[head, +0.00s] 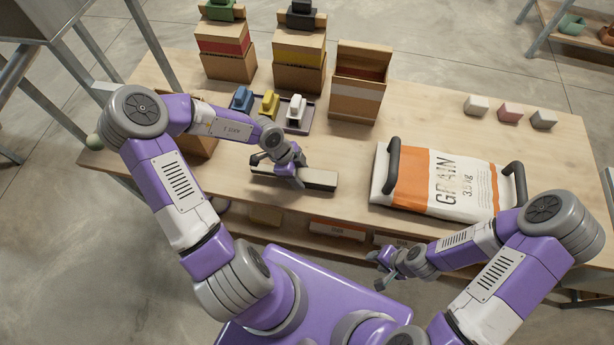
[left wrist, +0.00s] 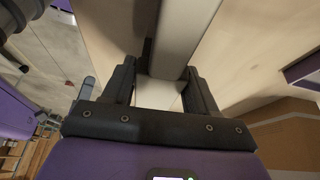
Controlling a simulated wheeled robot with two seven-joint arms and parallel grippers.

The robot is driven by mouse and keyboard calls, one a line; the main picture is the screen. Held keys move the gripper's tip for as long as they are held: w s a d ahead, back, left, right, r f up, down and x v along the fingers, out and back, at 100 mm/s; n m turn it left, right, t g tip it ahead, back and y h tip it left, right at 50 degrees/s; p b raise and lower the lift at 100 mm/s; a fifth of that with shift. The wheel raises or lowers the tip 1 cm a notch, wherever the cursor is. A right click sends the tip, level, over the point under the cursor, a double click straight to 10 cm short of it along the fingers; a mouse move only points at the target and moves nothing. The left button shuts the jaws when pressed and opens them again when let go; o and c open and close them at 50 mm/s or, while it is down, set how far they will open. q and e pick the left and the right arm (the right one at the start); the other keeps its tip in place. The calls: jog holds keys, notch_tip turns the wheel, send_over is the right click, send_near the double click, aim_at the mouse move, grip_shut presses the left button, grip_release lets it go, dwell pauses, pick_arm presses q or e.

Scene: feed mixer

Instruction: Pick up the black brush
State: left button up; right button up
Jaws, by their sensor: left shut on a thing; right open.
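The black brush (head: 318,182) is a long bar with a pale top and a dark side, near the front edge of the table. My left gripper (head: 287,174) is shut on it near its middle. In the left wrist view the brush (left wrist: 185,35) runs between the two fingers of my left gripper (left wrist: 164,90). I cannot tell whether the brush touches the table. My right gripper (head: 384,272) is open and empty, in front of the table edge.
The grain bag (head: 440,182) with dark handles lies to the right of the brush. Behind the brush a tray (head: 309,127) holds blue, yellow and white items. Small blocks (head: 509,112) sit at the right.

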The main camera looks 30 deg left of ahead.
aim_at(300, 174)
pick_arm(q)
notch_tip(300, 174, up, 10)
jog(key=p, duration=0.5)
